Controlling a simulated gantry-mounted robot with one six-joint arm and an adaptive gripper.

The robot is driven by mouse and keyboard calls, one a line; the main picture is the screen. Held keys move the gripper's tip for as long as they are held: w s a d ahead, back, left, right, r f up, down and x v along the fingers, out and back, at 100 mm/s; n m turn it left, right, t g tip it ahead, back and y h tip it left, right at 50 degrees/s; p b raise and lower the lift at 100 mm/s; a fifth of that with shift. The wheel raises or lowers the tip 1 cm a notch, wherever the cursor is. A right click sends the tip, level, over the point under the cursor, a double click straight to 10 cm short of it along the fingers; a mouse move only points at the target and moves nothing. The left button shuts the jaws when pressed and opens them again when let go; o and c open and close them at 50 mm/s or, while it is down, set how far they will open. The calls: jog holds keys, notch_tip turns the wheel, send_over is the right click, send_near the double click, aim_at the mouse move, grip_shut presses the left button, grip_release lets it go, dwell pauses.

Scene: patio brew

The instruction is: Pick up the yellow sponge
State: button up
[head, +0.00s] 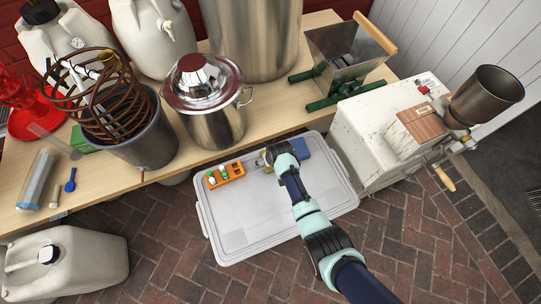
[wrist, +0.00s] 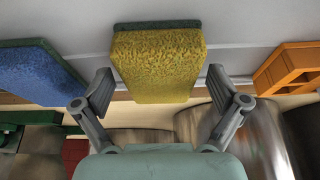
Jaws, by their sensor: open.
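The yellow sponge (wrist: 158,65) has a dark green scouring layer and fills the middle of the wrist view. My gripper (wrist: 160,84) is open, with one finger to each side of the sponge's near end in that view. Gaps show between the fingers and the sponge, and I cannot tell how far its end reaches between them. In the head view my gripper (head: 268,156) is over the back part of the pale lidded tub (head: 250,225). It hides most of the sponge there.
A blue sponge (wrist: 36,72) lies to the left in the wrist view, and an orange holder (wrist: 288,68) to the right. The orange holder (head: 226,174) sits on the tub's lid. The wooden table (head: 170,160) with a steel pot (head: 212,110) borders the tub behind; a white mill cabinet (head: 375,140) stands right.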

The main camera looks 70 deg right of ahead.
jog(key=c, duration=1.1)
jog(key=shift+r, duration=0.1)
notch_tip(320, 180, up, 20)
jog(key=p, duration=1.1)
jog(key=shift+r, duration=0.15)
notch_tip(320, 180, down, 18)
jog(key=b, duration=1)
jog(key=shift+r+b, duration=0.1)
jog(key=shift+b, duration=0.3)
jog(key=shift+f, duration=1.35)
